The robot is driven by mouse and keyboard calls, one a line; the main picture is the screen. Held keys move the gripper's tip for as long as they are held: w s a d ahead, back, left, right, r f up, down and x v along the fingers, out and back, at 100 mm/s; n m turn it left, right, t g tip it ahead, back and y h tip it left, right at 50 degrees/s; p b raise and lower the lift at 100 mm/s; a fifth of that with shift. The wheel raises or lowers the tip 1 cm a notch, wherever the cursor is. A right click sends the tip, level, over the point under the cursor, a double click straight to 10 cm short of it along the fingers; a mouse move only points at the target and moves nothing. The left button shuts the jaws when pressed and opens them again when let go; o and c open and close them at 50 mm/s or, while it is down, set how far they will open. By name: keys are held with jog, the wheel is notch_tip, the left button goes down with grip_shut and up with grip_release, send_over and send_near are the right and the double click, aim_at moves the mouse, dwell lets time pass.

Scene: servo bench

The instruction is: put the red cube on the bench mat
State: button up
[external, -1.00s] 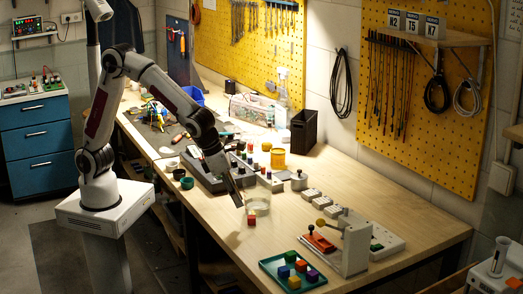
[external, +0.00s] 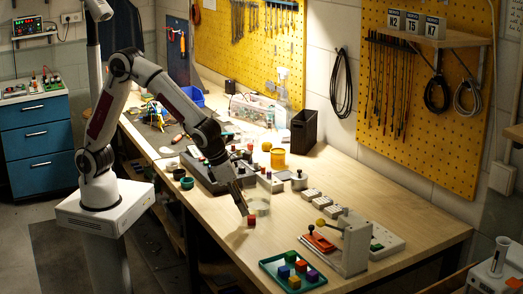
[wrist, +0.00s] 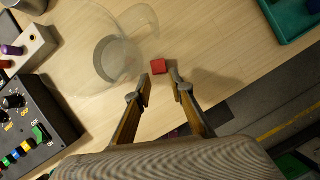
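The red cube (external: 251,220) sits on the bare wood of the bench near its front edge. In the wrist view the red cube (wrist: 158,66) lies just beyond the fingertips, roughly in line with the gap between them. My gripper (external: 246,212) points down just above and beside the cube. In the wrist view my gripper (wrist: 161,83) is open, with nothing between its fingers. A grey bench mat (external: 153,136) appears to lie on the far left part of the bench, with tools on it.
A clear glass beaker (wrist: 117,58) stands close to the cube. A green tray (external: 268,263) with several coloured cubes lies toward the near right. A dark control box (wrist: 35,118) is at the left of the wrist view. Bare wood lies between cube and tray.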

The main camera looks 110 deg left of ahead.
aim_at(249, 217)
jog(key=shift+x, duration=1.95)
jog(key=shift+w+a+r, duration=0.1)
jog(key=shift+w, duration=0.1)
jog(key=c, duration=0.4)
jog(key=shift+r, duration=0.15)
jog(key=shift+r, duration=0.55)
notch_tip(249, 217, up, 5)
jog(key=shift+r, duration=0.2)
jog(key=d, duration=2)
jog(key=shift+r, duration=0.1)
jog(key=shift+a, duration=0.1)
